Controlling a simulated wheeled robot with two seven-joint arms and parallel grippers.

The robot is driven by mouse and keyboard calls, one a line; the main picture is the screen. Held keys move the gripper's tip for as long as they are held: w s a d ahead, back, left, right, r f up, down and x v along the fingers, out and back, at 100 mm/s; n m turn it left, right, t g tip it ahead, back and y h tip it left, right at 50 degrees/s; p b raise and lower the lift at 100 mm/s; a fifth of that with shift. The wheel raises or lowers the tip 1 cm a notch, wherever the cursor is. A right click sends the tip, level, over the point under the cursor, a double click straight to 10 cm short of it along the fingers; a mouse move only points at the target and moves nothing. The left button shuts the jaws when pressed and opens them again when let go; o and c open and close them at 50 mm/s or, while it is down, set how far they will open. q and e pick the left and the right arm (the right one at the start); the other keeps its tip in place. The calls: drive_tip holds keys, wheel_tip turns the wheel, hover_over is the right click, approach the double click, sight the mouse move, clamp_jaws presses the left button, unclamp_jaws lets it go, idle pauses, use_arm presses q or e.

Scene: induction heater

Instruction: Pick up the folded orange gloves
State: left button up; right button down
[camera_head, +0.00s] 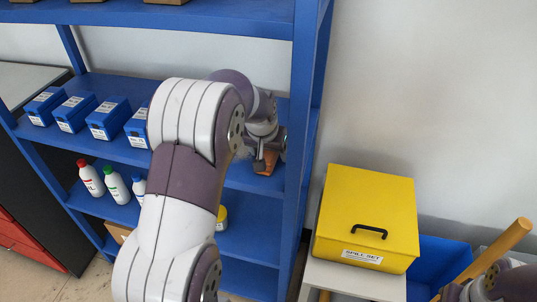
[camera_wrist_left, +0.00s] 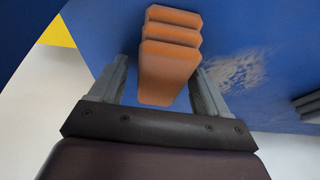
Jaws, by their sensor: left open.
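The folded orange gloves (camera_wrist_left: 168,62) lie as a layered stack on a blue shelf, and show between the two fingers of my left gripper (camera_wrist_left: 160,90) in the left wrist view. The fingers are apart, one on each side of the gloves, and I cannot tell whether they touch them. In the head view the gloves (camera_head: 267,161) are a small orange patch at the right end of the middle shelf, partly hidden by my left gripper (camera_head: 265,158). My left arm covers much of the shelf. Part of my right arm shows at the lower right edge, but its fingers are not clear.
Blue boxes (camera_head: 97,119) line the left of the middle shelf of the blue rack (camera_head: 303,90). Bottles (camera_head: 116,186) stand on the shelf below. The rack's upright is close right of my left gripper. A yellow spill kit box (camera_head: 367,205) stands at right.

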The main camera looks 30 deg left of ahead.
use_arm(q)
drive_tip(key=c, duration=1.1)
drive_tip(key=shift+o, duration=0.2)
drive_tip(key=shift+r, duration=0.1)
